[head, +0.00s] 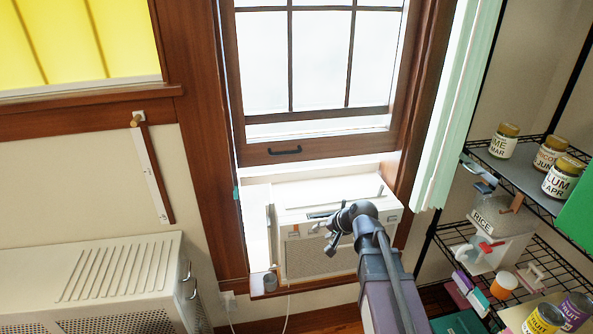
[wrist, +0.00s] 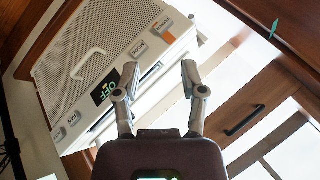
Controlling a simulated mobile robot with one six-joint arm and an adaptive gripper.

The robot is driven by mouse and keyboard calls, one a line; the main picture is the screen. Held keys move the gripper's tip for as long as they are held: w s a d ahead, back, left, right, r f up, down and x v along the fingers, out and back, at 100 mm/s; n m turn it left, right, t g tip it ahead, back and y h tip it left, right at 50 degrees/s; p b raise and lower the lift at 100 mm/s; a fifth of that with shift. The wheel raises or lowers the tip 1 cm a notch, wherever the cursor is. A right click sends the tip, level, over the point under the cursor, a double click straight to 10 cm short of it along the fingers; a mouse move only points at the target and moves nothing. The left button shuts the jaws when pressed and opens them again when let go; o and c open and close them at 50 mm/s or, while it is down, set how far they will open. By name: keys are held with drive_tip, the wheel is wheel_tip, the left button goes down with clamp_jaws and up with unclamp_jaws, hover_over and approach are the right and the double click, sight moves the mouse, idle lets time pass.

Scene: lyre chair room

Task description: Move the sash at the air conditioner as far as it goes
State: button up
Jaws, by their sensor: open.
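The wooden window sash (head: 262,152) stands raised above the air conditioner, with a gap between its bottom rail and the unit. A dark handle (head: 285,150) is on its bottom rail; the handle also shows at the right in the wrist view (wrist: 246,119). The white air conditioner (head: 322,262) sits in the window opening on the sill. In the wrist view its control panel (wrist: 105,88) has a lit display and labelled buttons. My gripper (head: 338,228) is in front of the air conditioner, below the handle. In the wrist view my gripper (wrist: 151,78) is open and empty.
A mint curtain (head: 447,105) hangs right of the window. Wire shelves with jars (head: 504,141) and a rice container (head: 494,225) stand at the right. A white vented cabinet (head: 110,275) is at lower left.

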drive_tip(key=w+a+r+m+t+y+p, duration=0.2)
drive_tip(key=w+a+r+m+t, duration=0.15)
drive_tip(key=w+r, duration=0.4)
drive_tip(key=m+t+y+p, duration=0.1)
drive_tip(key=m+t, duration=0.3)
drive_tip(key=m, duration=0.1)
approach(287, 153)
drive_tip(key=f+v, duration=0.1)
drive_tip(key=v, duration=0.2)
drive_tip(key=shift+d+r, duration=0.1)
drive_tip(key=shift+r, duration=0.25)
drive_tip(key=b+x, duration=0.2)
drive_tip(key=x, duration=1.2)
drive_tip(key=shift+r, duration=0.15)
drive_tip(key=shift+s, duration=0.1)
clamp_jaws()
